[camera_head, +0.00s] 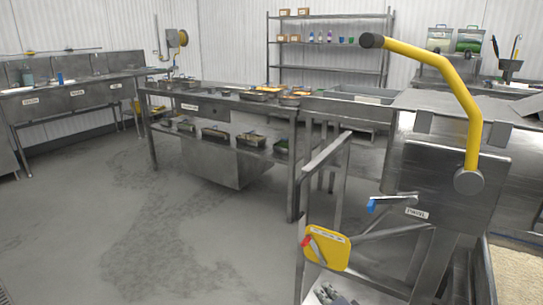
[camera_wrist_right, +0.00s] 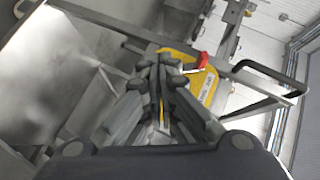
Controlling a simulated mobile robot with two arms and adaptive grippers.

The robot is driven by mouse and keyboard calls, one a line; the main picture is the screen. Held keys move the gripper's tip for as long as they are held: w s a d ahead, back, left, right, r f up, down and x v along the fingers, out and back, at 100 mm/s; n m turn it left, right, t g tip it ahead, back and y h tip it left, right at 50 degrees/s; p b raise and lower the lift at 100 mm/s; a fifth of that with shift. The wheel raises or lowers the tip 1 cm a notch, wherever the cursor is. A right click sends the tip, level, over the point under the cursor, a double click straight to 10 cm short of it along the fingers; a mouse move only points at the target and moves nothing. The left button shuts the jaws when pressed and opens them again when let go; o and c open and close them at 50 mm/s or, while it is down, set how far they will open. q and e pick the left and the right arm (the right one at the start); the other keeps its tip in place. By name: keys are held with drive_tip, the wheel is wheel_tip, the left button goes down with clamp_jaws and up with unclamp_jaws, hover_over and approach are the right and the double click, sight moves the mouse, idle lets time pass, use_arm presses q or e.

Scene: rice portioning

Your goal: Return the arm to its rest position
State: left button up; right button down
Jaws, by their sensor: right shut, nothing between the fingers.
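My right gripper (camera_wrist_right: 160,62) is shut and empty in the right wrist view, with its dark fingertips together. In the head view only a small grey part of it (camera_head: 335,295) shows at the bottom edge, low in front of the steel stand. A yellow box with a red handle (camera_head: 327,248) is on that stand. The same yellow box (camera_wrist_right: 204,82) shows behind the fingertips in the right wrist view; I cannot tell how far apart they are. My left gripper is not in view.
A steel machine (camera_head: 440,185) with a long yellow lever (camera_head: 437,62) and a blue handle (camera_head: 385,202) stands at the right. A steel table (camera_head: 225,110) with several food trays stands in the middle. Sinks line the left wall. The floor (camera_head: 165,235) at the left is clear.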

drive_tip(key=s+f+n+g+h, duration=0.1)
drive_tip(key=s+f+n+g, duration=0.55)
drive_tip(key=s+f, duration=1.25)
drive_tip(key=s+d+f+n+g+h, duration=0.1)
drive_tip(key=s+d+f+n+g, duration=0.15)
drive_tip(key=s+f, duration=0.5)
drive_tip(key=s+d+f+n+g+h, duration=0.15)
drive_tip(key=s+f+n, duration=0.25)
drive_tip(key=s, duration=0.7)
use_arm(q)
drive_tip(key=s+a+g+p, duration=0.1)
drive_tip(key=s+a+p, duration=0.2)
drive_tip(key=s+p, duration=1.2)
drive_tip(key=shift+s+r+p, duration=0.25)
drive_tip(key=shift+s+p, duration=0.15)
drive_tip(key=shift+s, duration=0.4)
use_arm(e)
drive_tip(key=s+d+g, duration=0.2)
drive_tip(key=s, duration=1.6)
drive_tip(key=shift+s+d+n, duration=0.15)
drive_tip(key=shift+d+n, duration=0.1)
drive_tip(key=shift+n, duration=0.15)
